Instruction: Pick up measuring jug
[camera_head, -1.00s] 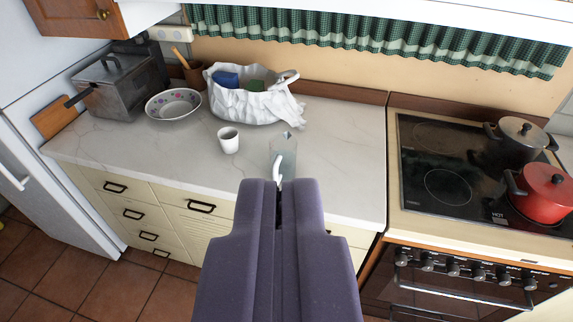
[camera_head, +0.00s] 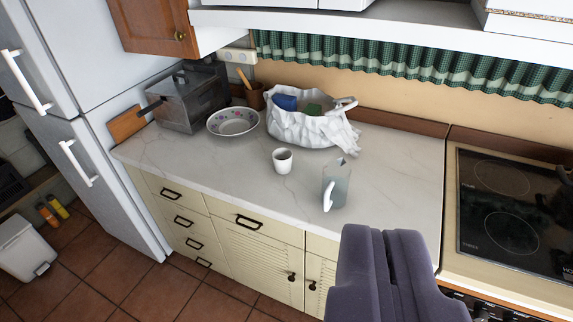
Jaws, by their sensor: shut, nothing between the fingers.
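The measuring jug (camera_head: 339,183) is translucent grey with a white handle that faces the front edge. It stands upright on the pale marble counter (camera_head: 400,185), near the front edge. My gripper (camera_head: 384,232) is purple-grey, shut and empty. In the picture it shows below and to the right of the jug, apart from it. No part of the jug is hidden by the gripper.
A white cup (camera_head: 283,161) stands left of the jug. Behind are a white bag (camera_head: 300,128) with items, a floral bowl (camera_head: 233,121) and a metal cooker (camera_head: 190,98). A stove (camera_head: 505,215) is at right, a fridge (camera_head: 75,90) at left. Counter right of the jug is clear.

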